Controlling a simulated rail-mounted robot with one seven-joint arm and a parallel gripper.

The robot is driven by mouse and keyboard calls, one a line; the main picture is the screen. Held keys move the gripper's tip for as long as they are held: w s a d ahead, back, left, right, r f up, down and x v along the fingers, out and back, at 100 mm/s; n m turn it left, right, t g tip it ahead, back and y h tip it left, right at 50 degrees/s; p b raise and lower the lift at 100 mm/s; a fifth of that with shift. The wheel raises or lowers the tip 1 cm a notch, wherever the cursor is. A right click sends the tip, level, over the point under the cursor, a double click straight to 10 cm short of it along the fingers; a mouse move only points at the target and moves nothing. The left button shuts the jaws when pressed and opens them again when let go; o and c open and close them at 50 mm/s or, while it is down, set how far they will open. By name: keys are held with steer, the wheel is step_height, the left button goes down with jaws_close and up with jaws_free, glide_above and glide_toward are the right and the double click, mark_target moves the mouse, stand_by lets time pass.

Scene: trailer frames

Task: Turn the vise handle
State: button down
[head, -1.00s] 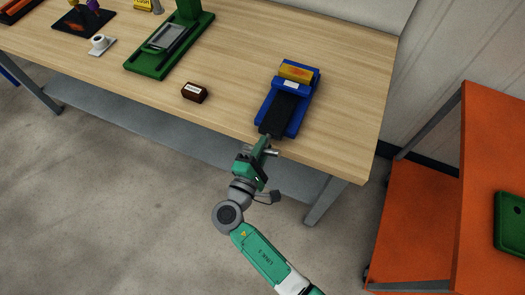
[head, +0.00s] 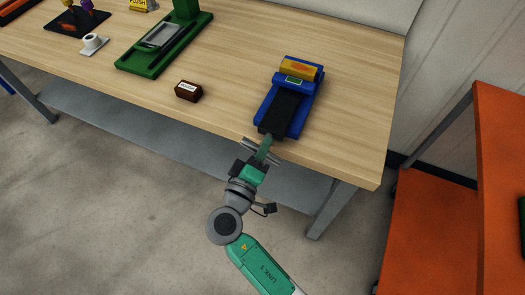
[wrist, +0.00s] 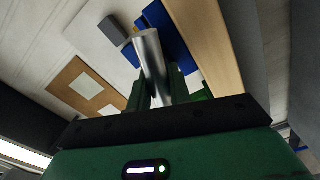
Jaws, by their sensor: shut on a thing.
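The blue vise (head: 302,108) sits at the right front of the wooden workbench, with a dark slide toward the front edge and a yellow-orange block (head: 299,69) at its back end. A small green panel (head: 294,80) shows by the block. The vise handle is a silver bar (head: 274,158) crosswise at the vise's front, just beyond the bench edge. My gripper (head: 264,146) is shut on the handle. In the wrist view the silver handle (wrist: 152,65) stands between the green fingers, which hide its lower part.
A brown labelled box (head: 188,91) lies left of the vise. An orange table (head: 430,225) is at the right. Bare bench surrounds the vise.

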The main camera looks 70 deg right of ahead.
steer(key=shift+r+m, duration=0.1)
steer(key=shift+m, duration=0.2)
stand_by(0.4)
steer(key=c, duration=1.2)
jaws_free()
steer(key=shift+c, duration=0.2)
steer(key=a, duration=0.7)
steer(key=shift+w+a+p, duration=0.2)
steer(key=shift+a+p, duration=0.2)
